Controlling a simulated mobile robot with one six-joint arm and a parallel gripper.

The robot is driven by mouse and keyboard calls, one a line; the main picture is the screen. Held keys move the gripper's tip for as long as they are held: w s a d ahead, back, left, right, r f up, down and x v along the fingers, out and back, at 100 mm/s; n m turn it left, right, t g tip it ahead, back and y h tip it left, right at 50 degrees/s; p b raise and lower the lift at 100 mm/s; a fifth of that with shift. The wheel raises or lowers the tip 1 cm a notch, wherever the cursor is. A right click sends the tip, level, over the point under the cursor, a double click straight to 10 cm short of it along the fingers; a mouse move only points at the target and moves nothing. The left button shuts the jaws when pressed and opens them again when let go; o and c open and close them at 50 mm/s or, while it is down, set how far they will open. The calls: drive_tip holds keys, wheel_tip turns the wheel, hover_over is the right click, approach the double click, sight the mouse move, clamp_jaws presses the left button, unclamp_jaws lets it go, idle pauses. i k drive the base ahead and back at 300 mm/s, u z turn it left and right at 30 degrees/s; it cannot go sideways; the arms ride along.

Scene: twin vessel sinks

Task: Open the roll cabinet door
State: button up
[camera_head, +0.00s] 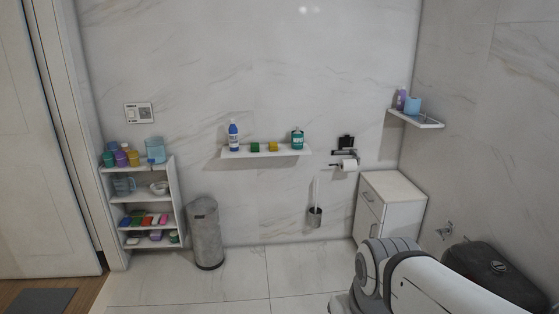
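A white cabinet (407,207) stands on the floor in the back right corner, below the toilet roll. The lower right part of the cabinet is partly hidden behind my arm. My arm, white with grey joints, lies across the lower right, in front of the cabinet. My gripper is not visible, so its distance from the cabinet handles cannot be told.
A dark lidded toilet (497,272) is at the lower right. A toilet brush (315,216) hangs left of the cabinet. A grey bin (206,232) and a stocked shelf unit (115,207) stand further left. The tiled floor (240,285) between bin and cabinet is clear.

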sight(366, 226)
drive_tip(key=u, duration=0.1)
drive_tip(key=i, duration=1.55)
drive_tip(key=z, duration=0.3)
drive_tip(key=i, duration=2)
drive_tip(key=z, duration=0.45)
